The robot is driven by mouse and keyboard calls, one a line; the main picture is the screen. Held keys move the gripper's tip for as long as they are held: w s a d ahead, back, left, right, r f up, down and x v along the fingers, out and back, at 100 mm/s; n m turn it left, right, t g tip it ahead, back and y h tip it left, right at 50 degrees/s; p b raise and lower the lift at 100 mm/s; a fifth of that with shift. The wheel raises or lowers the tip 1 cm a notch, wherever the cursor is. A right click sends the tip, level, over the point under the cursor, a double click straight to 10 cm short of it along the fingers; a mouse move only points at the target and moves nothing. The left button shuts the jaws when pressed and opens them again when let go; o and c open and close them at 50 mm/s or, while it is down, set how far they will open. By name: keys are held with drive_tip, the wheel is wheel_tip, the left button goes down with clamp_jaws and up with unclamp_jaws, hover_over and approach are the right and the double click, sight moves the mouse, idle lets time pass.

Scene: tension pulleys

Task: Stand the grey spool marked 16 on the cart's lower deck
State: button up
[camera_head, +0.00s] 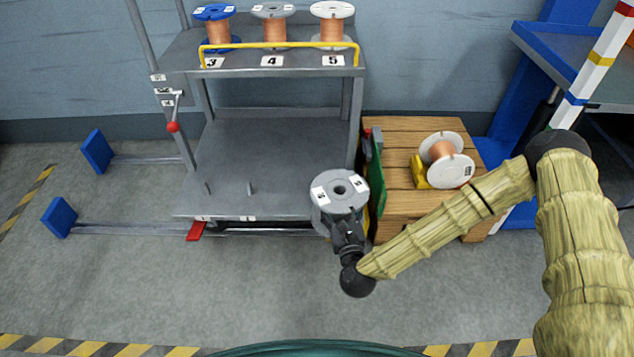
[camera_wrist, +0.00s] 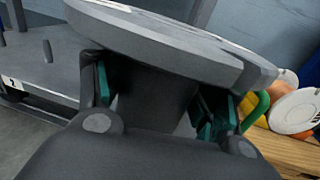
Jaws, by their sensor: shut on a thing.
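The grey spool (camera_head: 337,190) is held upright in my gripper (camera_head: 348,238), with its top flange, two white labels and centre hole facing up. The label print is too small to read surely. In the wrist view the grey spool's flange (camera_wrist: 170,38) spans the top, and the fingers of my gripper (camera_wrist: 155,100) close on its dark core from both sides. The cart's lower deck (camera_head: 265,160) is left of and behind the spool. The spool is in front of the deck's right front corner, apart from the bare deck middle.
The upper shelf holds a blue spool (camera_head: 215,28), a grey one (camera_head: 273,25) and a white one (camera_head: 331,25) behind a yellow rail (camera_head: 280,45). Short pegs (camera_head: 250,188) rise from the lower deck. A wooden crate (camera_head: 400,185) with a white spool (camera_head: 455,170) stands right.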

drive_tip(key=w+a+f+b, duration=0.1)
drive_tip(key=w+a+b, duration=0.1)
drive_tip(key=w, duration=0.3)
drive_tip(key=w+a+f+b, duration=0.1)
drive_tip(key=w+a+b, duration=0.1)
drive_tip(key=w, duration=0.3)
drive_tip(key=w+a+f+b, duration=0.2)
drive_tip(key=w+b, duration=0.2)
drive_tip(key=shift+w+a+b, duration=0.15)
drive_tip(key=shift+w+b, duration=0.15)
drive_tip(key=shift+w, duration=0.1)
drive_tip(key=shift+f, duration=0.4)
drive_tip(key=shift+f+b, duration=0.2)
drive_tip(key=shift+b, duration=0.15)
drive_tip(key=o, duration=1.3)
drive_tip(key=shift+c, duration=0.2)
drive_tip(key=shift+r, duration=0.15)
drive_tip(key=shift+s+r, duration=0.1)
drive_tip(key=s+p, duration=0.1)
drive_tip(key=s, duration=0.3)
drive_tip(key=s+d+p, duration=0.1)
drive_tip(key=s+p, duration=0.1)
drive_tip(key=s, duration=0.2)
drive_tip(key=s+p, duration=0.2)
drive_tip(key=s, duration=0.1)
drive_tip(key=shift+s+d, duration=0.35)
drive_tip(key=shift+s, duration=0.05)
